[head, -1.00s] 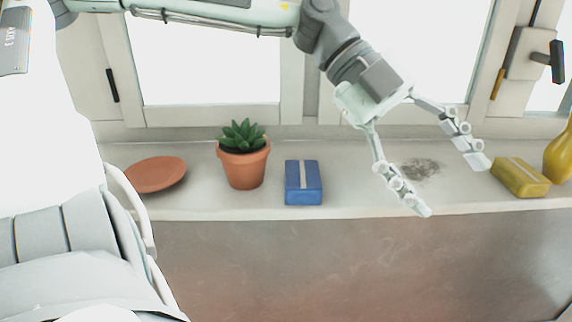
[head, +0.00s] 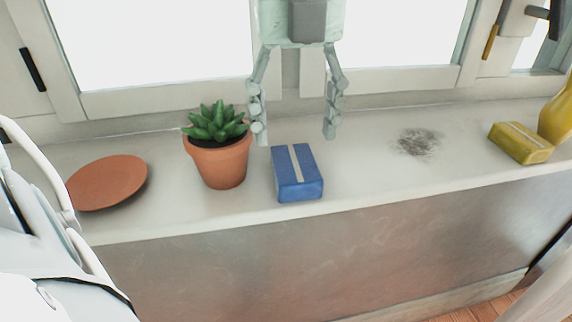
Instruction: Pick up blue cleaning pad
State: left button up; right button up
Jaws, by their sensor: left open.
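The blue cleaning pad (head: 298,185) lies on the windowsill, a blue block with a pale stripe across its top. My left gripper (head: 296,138) is open and empty, its two fingers pointing down. In the picture its fingertips are just above the pad, one toward each side of it. I cannot tell how far they are above or behind the pad. My right gripper is not in view.
A potted succulent (head: 220,160) stands close to the left of the pad. A terracotta saucer (head: 107,183) lies farther left. A dark smudge (head: 418,142), a yellow pad (head: 521,143) and a yellow bottle (head: 558,113) are to the right. The window is behind.

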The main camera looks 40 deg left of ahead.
aim_at(295, 162)
pick_arm(q)
jog(key=f, duration=0.7)
jog(key=shift+w+a, duration=0.2)
jog(key=shift+w, duration=0.1)
jog(key=c, duration=0.9)
